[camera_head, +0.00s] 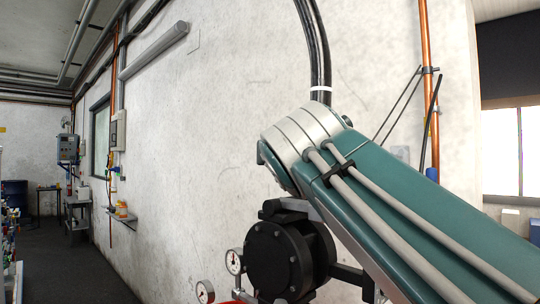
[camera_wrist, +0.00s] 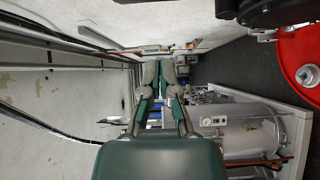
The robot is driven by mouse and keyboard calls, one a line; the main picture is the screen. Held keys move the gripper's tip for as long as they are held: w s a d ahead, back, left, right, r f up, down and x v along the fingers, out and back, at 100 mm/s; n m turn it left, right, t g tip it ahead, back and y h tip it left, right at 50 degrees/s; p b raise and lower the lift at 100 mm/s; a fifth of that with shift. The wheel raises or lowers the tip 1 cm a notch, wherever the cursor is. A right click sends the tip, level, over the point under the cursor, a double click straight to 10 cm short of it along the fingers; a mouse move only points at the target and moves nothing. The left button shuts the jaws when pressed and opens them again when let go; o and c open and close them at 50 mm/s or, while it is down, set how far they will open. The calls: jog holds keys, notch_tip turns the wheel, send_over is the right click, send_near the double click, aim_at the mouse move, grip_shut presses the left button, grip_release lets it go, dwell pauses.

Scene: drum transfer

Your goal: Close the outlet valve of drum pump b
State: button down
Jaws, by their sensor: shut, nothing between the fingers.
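My gripper (camera_wrist: 160,68) is in the middle of the wrist view, with its grey and green fingers shut and nothing between them. It is hidden in the head view. A black round pump body (camera_head: 281,258) with a bolted face is at the lower middle of the head view, below my arm. A dark pump part (camera_wrist: 265,10) also shows at the top right of the wrist view, over a red drum (camera_wrist: 300,65). The gripper is left of the drum and apart from it. I cannot make out the outlet valve or any label marking pump b.
Two pressure gauges, an upper one (camera_head: 234,262) and a lower one (camera_head: 205,291), are left of the pump body. A silver tank (camera_wrist: 240,130) with a gauge lies below right of the gripper. A white wall (camera_head: 200,130) stands behind. Open dark floor (camera_head: 85,275) is at left.

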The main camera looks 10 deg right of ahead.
jog(key=w+d, duration=0.1)
jog(key=w, duration=0.9)
jog(key=s+d, duration=0.2)
jog(key=d, duration=0.1)
jog(key=shift+s+r, duration=0.1)
jog(key=shift+s, duration=0.3)
